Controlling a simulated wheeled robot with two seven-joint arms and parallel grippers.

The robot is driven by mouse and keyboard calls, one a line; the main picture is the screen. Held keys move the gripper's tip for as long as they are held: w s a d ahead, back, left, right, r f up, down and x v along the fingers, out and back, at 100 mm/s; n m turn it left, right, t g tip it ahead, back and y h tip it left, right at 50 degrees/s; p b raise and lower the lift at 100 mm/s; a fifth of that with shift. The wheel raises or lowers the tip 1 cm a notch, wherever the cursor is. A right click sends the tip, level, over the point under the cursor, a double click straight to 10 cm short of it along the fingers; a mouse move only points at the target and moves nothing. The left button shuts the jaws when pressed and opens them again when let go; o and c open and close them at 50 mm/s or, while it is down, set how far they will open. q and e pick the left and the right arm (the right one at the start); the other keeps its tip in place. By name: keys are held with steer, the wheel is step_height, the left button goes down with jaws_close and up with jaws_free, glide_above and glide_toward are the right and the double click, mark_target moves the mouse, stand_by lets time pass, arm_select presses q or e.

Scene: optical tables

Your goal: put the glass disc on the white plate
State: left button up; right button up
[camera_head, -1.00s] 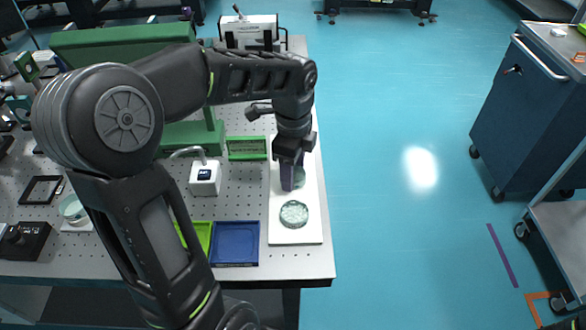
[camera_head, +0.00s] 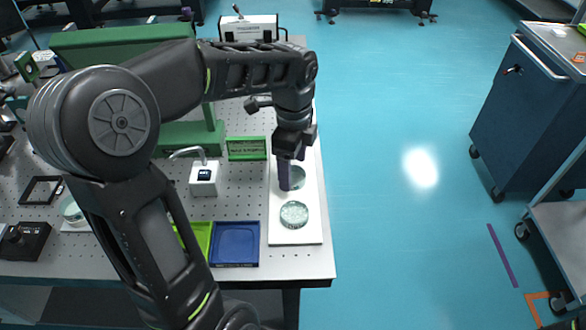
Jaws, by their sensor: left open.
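The long white plate (camera_head: 308,236) lies along the right edge of the perforated table. One clear glass disc (camera_head: 294,214) with a pale green tint lies flat on its near part. A second glass disc (camera_head: 298,178) shows farther up the plate, partly hidden behind my left gripper. My left gripper (camera_head: 285,178) has dark purple fingers and points down over the plate, beside the second disc. It is open; whether its fingers touch the disc I cannot tell. My right gripper is not in view.
Another round glass piece (camera_head: 73,210) sits at the left, partly behind my arm. A blue tray (camera_head: 235,243) and a green tray (camera_head: 197,238) lie left of the plate. A white device (camera_head: 204,179) and a green frame (camera_head: 246,149) stand behind them.

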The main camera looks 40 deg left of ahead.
mark_target(293, 174)
arm_select(q)
step_height(293, 174, up, 10)
steer(key=p, duration=0.1)
steer(key=shift+r, duration=0.15)
stand_by(0.5)
